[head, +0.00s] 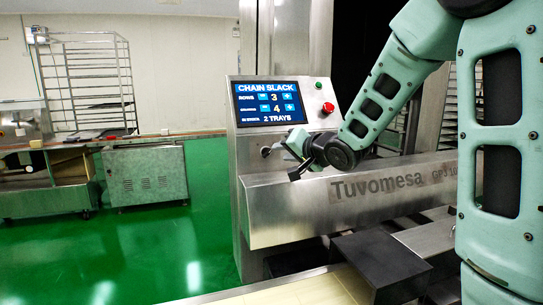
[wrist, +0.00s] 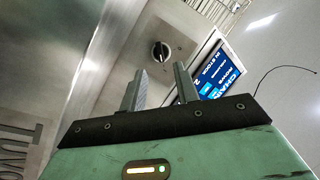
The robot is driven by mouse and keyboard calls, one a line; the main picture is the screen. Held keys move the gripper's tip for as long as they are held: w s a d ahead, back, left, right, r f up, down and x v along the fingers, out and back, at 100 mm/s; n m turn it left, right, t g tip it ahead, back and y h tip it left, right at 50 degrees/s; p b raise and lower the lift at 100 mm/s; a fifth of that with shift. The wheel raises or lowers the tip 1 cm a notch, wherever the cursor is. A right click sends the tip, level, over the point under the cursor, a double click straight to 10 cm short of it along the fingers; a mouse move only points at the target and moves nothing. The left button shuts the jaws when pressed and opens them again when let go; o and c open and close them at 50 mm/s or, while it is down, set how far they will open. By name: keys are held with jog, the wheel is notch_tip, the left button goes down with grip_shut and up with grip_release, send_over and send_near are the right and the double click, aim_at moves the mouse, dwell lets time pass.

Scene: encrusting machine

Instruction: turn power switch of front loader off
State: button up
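The power switch (wrist: 160,51) is a round black knob with a lighter bar, set on the metal front of the machine. In the wrist view it shows just beyond and between my gripper's fingertips (wrist: 160,69). The two fingers are apart, with nothing between them, and do not appear to touch the knob. In the head view the switch (head: 265,152) is a small dark knob below the screen, just left of my gripper (head: 291,161). The bar looks roughly upright in the wrist view; its on or off setting cannot be read.
The lit control screen (head: 269,103) is above the switch, with a red button (head: 328,108) and a green button (head: 318,85) to its right. The metal Tuvomesa housing (head: 290,208) juts out below my gripper. Green floor (head: 170,245) lies open at left.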

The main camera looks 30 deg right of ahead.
aim_at(269, 153)
jog(key=x, duration=0.6)
jog(key=shift+w, duration=0.35)
grip_shut()
